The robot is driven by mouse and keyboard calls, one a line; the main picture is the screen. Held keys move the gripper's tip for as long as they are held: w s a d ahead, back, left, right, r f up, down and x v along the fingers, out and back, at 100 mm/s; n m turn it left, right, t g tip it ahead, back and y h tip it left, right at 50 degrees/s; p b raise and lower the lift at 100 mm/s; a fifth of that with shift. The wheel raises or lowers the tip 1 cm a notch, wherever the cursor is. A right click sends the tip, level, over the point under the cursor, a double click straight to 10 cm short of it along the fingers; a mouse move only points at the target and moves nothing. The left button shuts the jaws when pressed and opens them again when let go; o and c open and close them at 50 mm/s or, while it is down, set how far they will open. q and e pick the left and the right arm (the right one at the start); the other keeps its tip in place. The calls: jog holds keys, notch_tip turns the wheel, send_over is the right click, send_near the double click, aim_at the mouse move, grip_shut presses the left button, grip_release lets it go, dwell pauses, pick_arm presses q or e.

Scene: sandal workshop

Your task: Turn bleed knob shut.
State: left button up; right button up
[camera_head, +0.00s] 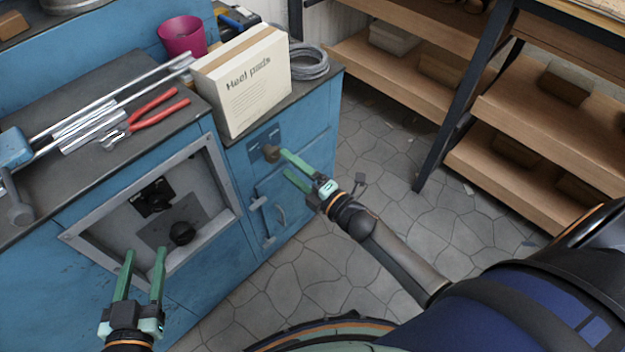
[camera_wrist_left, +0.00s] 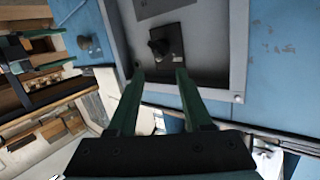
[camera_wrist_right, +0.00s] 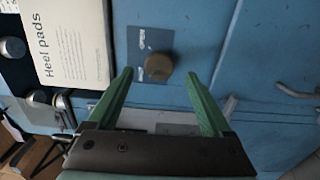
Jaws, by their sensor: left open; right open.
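A round brown knob (camera_head: 271,153) sits on a small blue-grey plate on the blue cabinet's right-hand front. A black knob (camera_head: 182,233) sits on a grey plate inside a framed recess at left. Which one is the bleed knob, I cannot tell. My right gripper (camera_head: 285,163) is open and empty, its fingertips close to the brown knob. In the right wrist view the brown knob (camera_wrist_right: 159,66) shows between the fingertips; I see no contact. My left gripper (camera_head: 146,251) is open and empty before the recess's lower edge. In the left wrist view the black knob (camera_wrist_left: 160,46) is ahead of it.
A heel pads box (camera_head: 243,80) stands on the cabinet top above the brown knob. Red-handled pliers (camera_head: 150,110), metal rods and a magenta cup (camera_head: 182,38) are on top too. A handle (camera_head: 257,216) juts out below the knob. Wooden shelves (camera_head: 535,140) stand at right; tiled floor lies between.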

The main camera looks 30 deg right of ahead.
pick_arm(q)
notch_tip(320, 180, down, 6)
jog(key=s+g, duration=0.2)
jog(key=g, duration=0.1)
jog(key=shift+s+n+y+p, duration=0.15)
jog(key=shift+n+y+p, duration=0.25)
pick_arm(e)
jog(key=v, duration=0.8)
jog(key=shift+s, duration=0.2)
jog(key=shift+r, duration=0.15)
